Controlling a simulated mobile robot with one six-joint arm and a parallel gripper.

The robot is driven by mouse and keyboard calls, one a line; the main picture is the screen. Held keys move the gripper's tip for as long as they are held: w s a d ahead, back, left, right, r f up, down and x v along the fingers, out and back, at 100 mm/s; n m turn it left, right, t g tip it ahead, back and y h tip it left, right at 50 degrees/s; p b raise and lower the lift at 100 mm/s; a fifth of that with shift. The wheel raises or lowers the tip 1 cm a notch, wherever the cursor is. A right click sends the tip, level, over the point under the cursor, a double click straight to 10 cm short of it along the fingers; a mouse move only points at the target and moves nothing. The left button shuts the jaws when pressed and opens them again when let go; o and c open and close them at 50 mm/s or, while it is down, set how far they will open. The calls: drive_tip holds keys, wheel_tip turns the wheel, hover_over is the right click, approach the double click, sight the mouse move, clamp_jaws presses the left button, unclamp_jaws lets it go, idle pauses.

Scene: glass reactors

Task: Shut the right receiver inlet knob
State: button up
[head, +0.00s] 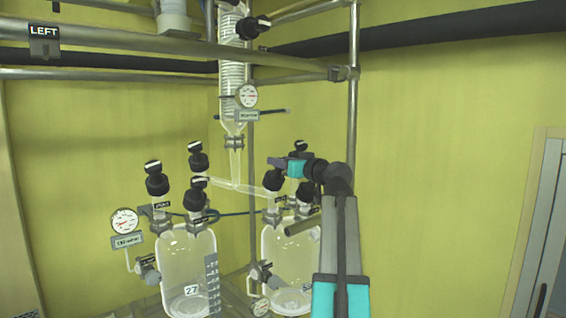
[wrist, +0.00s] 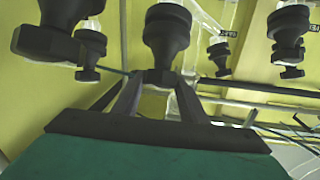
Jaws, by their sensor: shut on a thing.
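The right receiver (head: 290,250) is a clear glass vessel in the head view, with several black knobs on its top. My gripper (head: 274,162) reaches in from the right, at the front left knob (head: 273,181) of that receiver. In the wrist view, the two fingers of my gripper (wrist: 158,78) close in on the narrow lower part of a black knob (wrist: 167,28), which stands centred between them. The labels by these knobs are too small to read, so I cannot tell which one is marked inlet.
The left receiver (head: 188,265) stands close by, with several black knobs such as the far left one (head: 157,182). A glass condenser column (head: 232,90) hangs above. A vertical metal post (head: 353,90) stands behind my arm. Other knobs (wrist: 288,28) flank the fingers.

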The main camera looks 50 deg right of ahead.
drive_tip(key=shift+a+r+m+g+h+p, duration=0.15)
drive_tip(key=shift+m+g+h+p, duration=0.35)
drive_tip(key=shift+m+h+p, duration=0.95)
drive_tip(key=shift+m+g+h+p, duration=0.5)
drive_tip(key=shift+m+h+p, duration=0.3)
drive_tip(key=shift+m, duration=0.25)
drive_tip(key=m+g+h+p, duration=0.1)
drive_tip(key=m+h+p, duration=0.1)
drive_tip(key=p, duration=0.1)
drive_tip(key=shift+m+g+p, duration=0.4)
